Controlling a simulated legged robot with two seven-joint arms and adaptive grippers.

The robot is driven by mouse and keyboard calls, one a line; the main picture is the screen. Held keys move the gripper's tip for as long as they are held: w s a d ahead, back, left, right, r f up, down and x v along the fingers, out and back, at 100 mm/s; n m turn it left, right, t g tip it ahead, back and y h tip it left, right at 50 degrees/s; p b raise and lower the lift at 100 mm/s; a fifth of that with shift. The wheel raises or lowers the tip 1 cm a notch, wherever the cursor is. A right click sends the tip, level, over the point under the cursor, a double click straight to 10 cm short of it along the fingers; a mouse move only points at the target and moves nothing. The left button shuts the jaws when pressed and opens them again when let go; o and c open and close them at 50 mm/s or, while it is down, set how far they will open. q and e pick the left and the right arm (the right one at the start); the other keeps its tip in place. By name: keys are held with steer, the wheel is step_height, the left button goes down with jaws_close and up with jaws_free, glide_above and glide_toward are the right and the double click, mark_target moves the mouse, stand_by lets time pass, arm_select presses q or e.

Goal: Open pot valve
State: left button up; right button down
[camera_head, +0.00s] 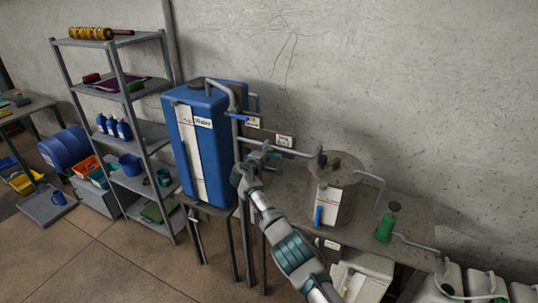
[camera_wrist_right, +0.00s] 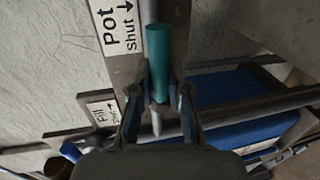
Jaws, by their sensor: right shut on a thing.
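The teal pot valve handle (camera_wrist_right: 157,52) lies between the fingers of my right gripper (camera_wrist_right: 159,95) in the right wrist view, under the "Pot shut" sign (camera_wrist_right: 118,28). My right gripper is shut on this handle. In the head view the right gripper (camera_head: 255,163) is at the pipe just right of the blue water tank (camera_head: 212,150). A small teal end of the handle (camera_head: 274,155) shows beyond the fingers, and the pot sign (camera_head: 284,141) is just above. The grey pot (camera_head: 340,205) stands to the right, with a blue handle (camera_head: 318,216) on its front. My left gripper is not in view.
A "Fill" sign (camera_wrist_right: 103,109) and a blue valve handle (camera_head: 237,117) are above the gripper in the head view. A grey shelf (camera_head: 138,184) stands left. A green bottle (camera_head: 385,228) is on the table (camera_head: 420,214) at right. White containers (camera_head: 368,267) stand below.

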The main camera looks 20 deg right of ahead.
steer(key=shift+r, duration=0.1)
steer(key=c, duration=1.2)
jaws_free()
steer(key=shift+w, duration=0.1)
steer(key=shift+o, duration=0.4)
steer(key=shift+w+f, duration=0.25)
steer(key=shift+s+a+r, duration=0.2)
steer(key=shift+s+a, duration=0.1)
steer(key=v, duration=1.1)
steer(key=shift+a, duration=0.15)
